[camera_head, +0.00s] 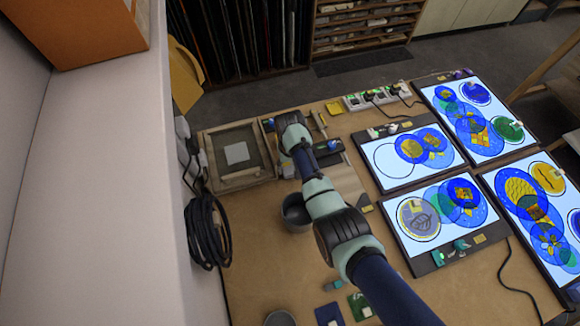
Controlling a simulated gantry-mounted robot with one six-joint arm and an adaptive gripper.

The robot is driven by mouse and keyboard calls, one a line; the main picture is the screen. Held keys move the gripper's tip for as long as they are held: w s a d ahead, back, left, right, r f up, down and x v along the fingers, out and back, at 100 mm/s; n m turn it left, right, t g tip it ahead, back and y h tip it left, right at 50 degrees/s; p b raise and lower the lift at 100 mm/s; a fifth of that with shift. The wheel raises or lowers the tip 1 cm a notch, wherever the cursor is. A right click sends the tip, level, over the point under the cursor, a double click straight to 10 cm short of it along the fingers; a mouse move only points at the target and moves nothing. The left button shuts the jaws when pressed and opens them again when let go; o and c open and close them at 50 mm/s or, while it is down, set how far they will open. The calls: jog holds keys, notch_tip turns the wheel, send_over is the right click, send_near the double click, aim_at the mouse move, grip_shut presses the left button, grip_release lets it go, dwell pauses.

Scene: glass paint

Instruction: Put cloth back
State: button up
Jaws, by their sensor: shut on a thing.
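My arm reaches up from the lower right, and its wrist end (293,128) is over the back of the table, just right of a wooden-framed tray (243,180). My gripper's jaws are hidden behind the wrist, so I cannot see what is between them. A small pale square (237,152) lies flat inside the tray. I cannot tell whether it is the cloth. I make out no other clear cloth.
A grey pot (297,212) stands beside my forearm. Lit panels with blue and yellow glass designs (420,150) fill the right side. A black cable coil (208,232) hangs on the left wall. A power strip (378,96) lies at the back. The table's left front is mostly clear.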

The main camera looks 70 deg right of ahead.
jog(key=shift+f, duration=0.35)
jog(key=shift+f, duration=0.2)
jog(key=o, duration=1.1)
notch_tip(320, 180, up, 12)
jog(key=shift+r+p, duration=0.25)
jog(key=shift+p, duration=1)
